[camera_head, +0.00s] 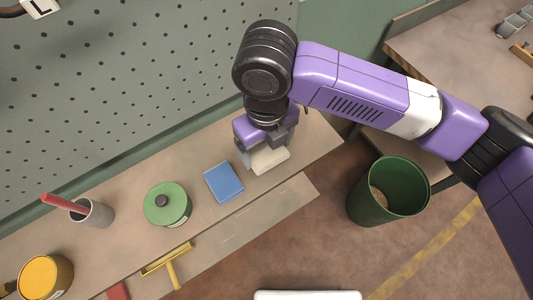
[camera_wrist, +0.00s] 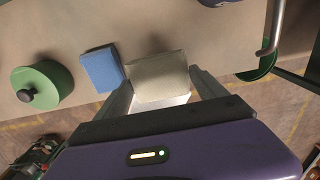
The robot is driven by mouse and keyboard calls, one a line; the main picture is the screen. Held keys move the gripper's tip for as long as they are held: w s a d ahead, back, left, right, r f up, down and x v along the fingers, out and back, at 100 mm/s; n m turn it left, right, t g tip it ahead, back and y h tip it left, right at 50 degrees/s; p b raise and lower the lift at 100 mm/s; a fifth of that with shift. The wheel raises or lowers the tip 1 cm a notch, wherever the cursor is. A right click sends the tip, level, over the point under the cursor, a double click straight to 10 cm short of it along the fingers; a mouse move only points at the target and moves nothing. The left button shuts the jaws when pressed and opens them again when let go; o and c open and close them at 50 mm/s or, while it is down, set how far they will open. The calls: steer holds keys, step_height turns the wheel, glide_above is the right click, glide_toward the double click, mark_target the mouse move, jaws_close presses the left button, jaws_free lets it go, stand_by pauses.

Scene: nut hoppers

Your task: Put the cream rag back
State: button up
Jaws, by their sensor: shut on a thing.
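The cream rag (camera_head: 270,159) is a folded pale block at the right part of the narrow bench. In the wrist view the cream rag (camera_wrist: 158,77) sits between the two fingers. My gripper (camera_head: 258,150) points down at the bench and is shut on the rag; its fingers flank the rag in the wrist view (camera_wrist: 160,92). Whether the rag touches the bench top or is slightly above it I cannot tell. A blue folded rag (camera_head: 224,182) lies just left of the cream one, apart from it in the head view.
A green lidded tin (camera_head: 167,204), a grey cup (camera_head: 93,213) with a red handle and a yellow tin (camera_head: 46,277) stand further left. A green bin (camera_head: 388,190) stands right of the bench. A pegboard (camera_head: 130,80) rises behind.

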mark_target(267, 159)
steer(key=shift+f+p, duration=0.3)
steer(key=shift+f, duration=2.5)
steer(key=shift+f, duration=0.2)
steer(key=o, duration=1.1)
steer(key=shift+r, duration=0.1)
step_height(267, 159, up, 12)
steer(key=shift+r+b, duration=0.15)
steer(key=shift+b, duration=0.6)
